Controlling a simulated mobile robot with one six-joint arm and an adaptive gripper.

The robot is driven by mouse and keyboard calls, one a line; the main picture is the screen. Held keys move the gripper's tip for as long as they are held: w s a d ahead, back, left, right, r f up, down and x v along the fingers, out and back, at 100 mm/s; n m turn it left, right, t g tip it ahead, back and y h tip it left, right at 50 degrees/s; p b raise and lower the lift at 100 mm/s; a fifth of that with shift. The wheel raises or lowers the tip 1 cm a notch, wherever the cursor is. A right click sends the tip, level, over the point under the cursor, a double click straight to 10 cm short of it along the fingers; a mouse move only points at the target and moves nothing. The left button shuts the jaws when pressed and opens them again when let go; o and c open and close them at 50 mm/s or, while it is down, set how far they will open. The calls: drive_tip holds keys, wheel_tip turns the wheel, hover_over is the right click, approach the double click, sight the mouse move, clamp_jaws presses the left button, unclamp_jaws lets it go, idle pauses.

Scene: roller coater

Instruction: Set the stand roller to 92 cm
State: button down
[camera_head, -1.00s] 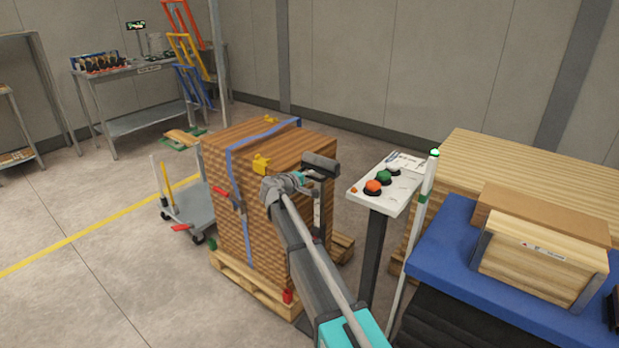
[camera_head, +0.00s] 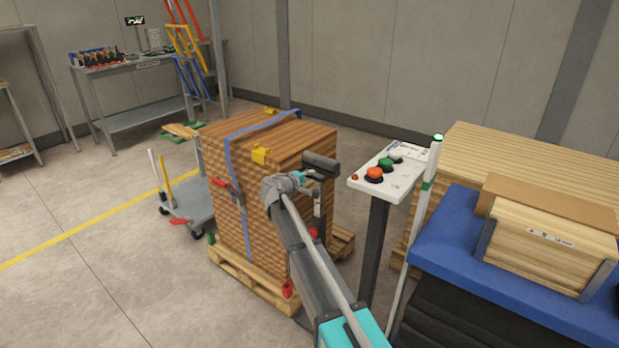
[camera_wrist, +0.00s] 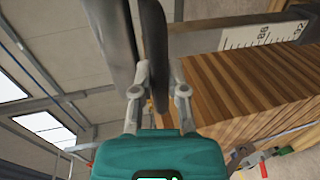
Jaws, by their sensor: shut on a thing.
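The stand roller (camera_head: 321,164) is a dark horizontal cylinder on a narrow upright post (camera_head: 318,205), just right of the strapped wooden stack. In the head view my gripper (camera_head: 303,178) is right by the roller, and my wrist partly hides the post. In the wrist view a dark grey rounded shape, probably the roller (camera_wrist: 152,40), lies close up at the fingers. My gripper is shut on it, but the exact contact is hard to see. A pale scale (camera_wrist: 265,36) at upper right shows 88 and 92; I cannot make out a pointer.
The strapped wooden stack (camera_head: 228,195) stands on a pallet beside the roller. A control stand (camera_head: 405,188) with red and green buttons and a white pole (camera_head: 424,200) with a green light are to the right. A blue-topped bench (camera_head: 455,250) fills the right side.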

drive_tip(key=c, duration=0.6)
unclamp_jaws()
drive_tip(key=shift+c, duration=0.2)
drive_tip(key=shift+r, duration=0.2)
